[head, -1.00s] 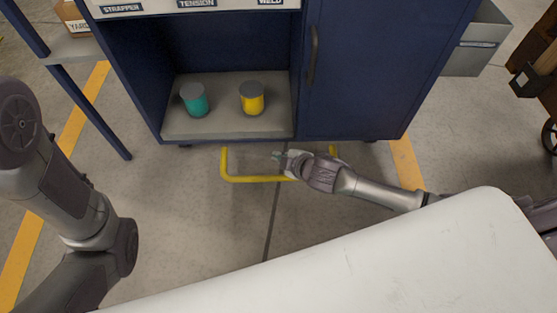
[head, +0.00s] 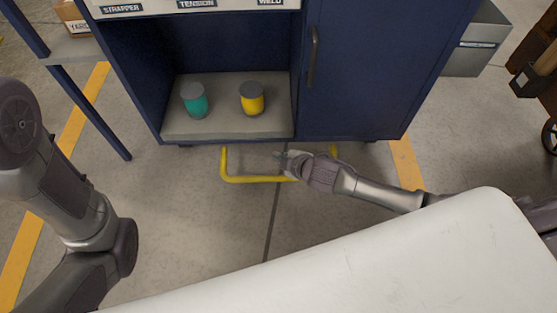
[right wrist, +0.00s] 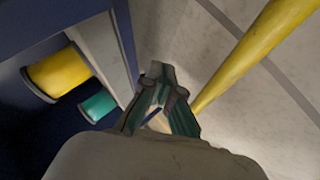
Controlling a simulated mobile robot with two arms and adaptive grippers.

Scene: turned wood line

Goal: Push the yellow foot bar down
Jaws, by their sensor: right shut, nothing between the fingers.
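The yellow foot bar (head: 250,179) is a U-shaped tube low at the front of the blue cabinet, just above the floor. My right gripper (head: 280,156) is shut and empty, over the bar in the head view and hiding part of its right half. In the right wrist view the bar (right wrist: 250,55) runs from upper right down to beside the shut fingertips (right wrist: 157,75). I cannot tell whether they touch it. My left arm (head: 75,205) is at the left edge of the head view; its gripper is out of frame.
The blue cabinet (head: 355,90) has an open bay with a teal spool (head: 195,104) and a yellow spool (head: 252,103). Its closed door has a dark handle (head: 312,58). A grey bin (head: 475,45) stands at the right. The floor before the bar is clear.

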